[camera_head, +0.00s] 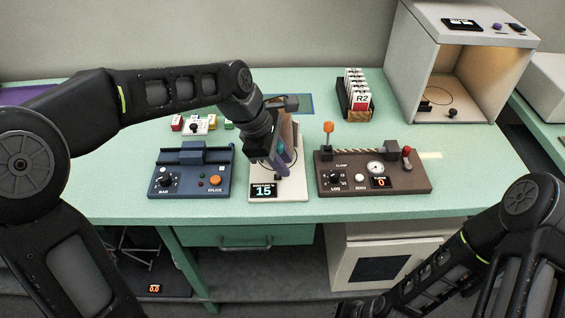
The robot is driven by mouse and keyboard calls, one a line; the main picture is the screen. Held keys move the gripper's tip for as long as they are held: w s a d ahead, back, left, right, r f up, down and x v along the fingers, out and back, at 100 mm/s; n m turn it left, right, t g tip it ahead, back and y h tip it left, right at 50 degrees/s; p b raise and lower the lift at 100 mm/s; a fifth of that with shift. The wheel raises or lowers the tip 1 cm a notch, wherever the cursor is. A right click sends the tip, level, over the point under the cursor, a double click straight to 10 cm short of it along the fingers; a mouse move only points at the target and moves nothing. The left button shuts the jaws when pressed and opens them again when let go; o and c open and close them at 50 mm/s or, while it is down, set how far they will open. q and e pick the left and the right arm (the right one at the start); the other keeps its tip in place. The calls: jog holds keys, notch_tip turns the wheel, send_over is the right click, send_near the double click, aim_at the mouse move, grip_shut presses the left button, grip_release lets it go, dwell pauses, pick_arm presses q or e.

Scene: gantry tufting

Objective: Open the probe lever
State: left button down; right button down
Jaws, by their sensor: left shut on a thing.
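A white-based device (291,189) with a display reading 15 stands at the middle of the green table, with a brownish upright part behind my gripper. My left gripper (280,168) reaches down over this device from the left and is shut on a part of it that appears to be the probe lever. The gripper and wrist hide the held part and most of the device, so the lever's angle cannot be told. My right gripper (362,308) is low at the bottom edge, in front of the table, partly cut off; its jaws cannot be made out.
A blue splice device (190,180) stands left of the white one. A brown clamp device (372,180) with an orange-topped lever, a gauge and a red knob stands close on the right. Behind are a card rack (354,98) and an open grey booth (410,60). The table's right front is clear.

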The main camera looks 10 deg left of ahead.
pick_arm(q)
jog(key=s+t+b, duration=0.1)
jog(key=b, duration=0.2)
jog(key=s+f+t+b, duration=0.1)
jog(key=t+b, duration=0.1)
jog(key=b, duration=0.1)
jog(key=s+f+m+t+y+b, duration=0.1)
jog(key=b, duration=0.3)
jog(key=shift+d+t, duration=0.35)
jog(key=shift+t, duration=0.05)
jog(key=shift+s+d+b, duration=0.1)
jog(key=shift+s+b, duration=0.25)
jog(key=shift+b, duration=0.35)
jog(key=c, duration=1.5)
grip_release()
jog(key=v, duration=0.7)
jog(key=shift+s+r, duration=0.2)
jog(key=shift+r, duration=0.15)
